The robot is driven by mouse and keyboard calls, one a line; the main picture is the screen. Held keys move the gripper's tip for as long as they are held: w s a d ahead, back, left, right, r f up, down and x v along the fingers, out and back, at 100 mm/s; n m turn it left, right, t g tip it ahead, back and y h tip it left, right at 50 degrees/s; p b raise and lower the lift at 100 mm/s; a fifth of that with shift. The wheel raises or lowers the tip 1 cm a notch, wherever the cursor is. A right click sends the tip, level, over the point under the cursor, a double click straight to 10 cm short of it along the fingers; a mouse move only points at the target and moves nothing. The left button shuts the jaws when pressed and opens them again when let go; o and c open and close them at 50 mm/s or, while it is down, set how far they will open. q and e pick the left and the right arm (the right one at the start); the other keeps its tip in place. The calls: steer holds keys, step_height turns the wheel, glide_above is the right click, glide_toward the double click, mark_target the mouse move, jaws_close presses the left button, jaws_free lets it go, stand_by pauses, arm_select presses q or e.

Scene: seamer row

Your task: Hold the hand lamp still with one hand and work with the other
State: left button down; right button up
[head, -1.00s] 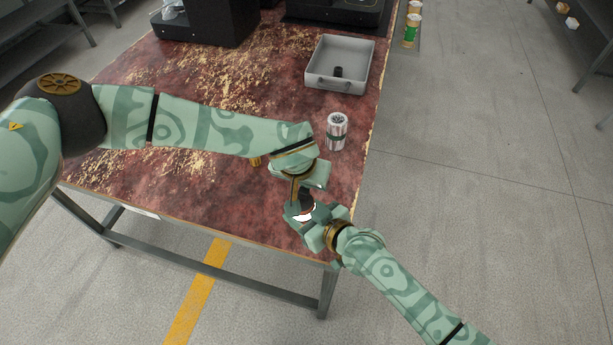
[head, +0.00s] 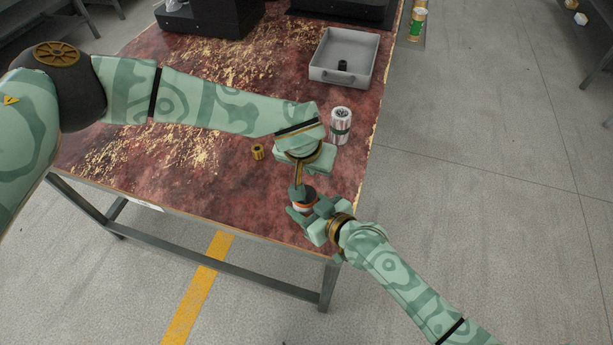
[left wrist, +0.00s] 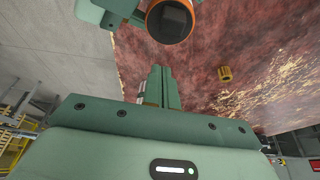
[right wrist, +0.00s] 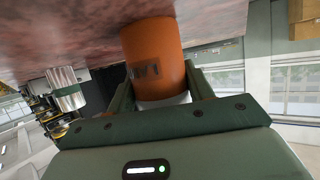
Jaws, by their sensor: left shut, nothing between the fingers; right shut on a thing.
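The hand lamp, taken to be the orange cylinder (right wrist: 155,55) with a white end, is between the fingers of my right gripper (right wrist: 160,90). In the head view the lamp (head: 303,207) is held near the table's front right corner, partly hidden by the grippers. The left wrist view shows its round dark end with an orange rim (left wrist: 170,20). My left gripper (head: 297,192) is shut and empty, pointing down close to the lamp; whether it touches it I cannot tell. A small brass ribbed piece (head: 257,152) sits on the table left of my left gripper.
A grey tray (head: 318,76) with a small black thing (head: 343,66) is farther back. Dark machines stand at the back edge. The worn red tabletop (head: 190,170) is mostly clear at left.

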arm_select(q)
steer(key=v, duration=0.8)
arm_select(e)
steer(key=shift+s, duration=0.1)
arm_select(q)
steer(key=shift+a, duration=0.1)
arm_select(e)
steer(key=o, duration=1.1)
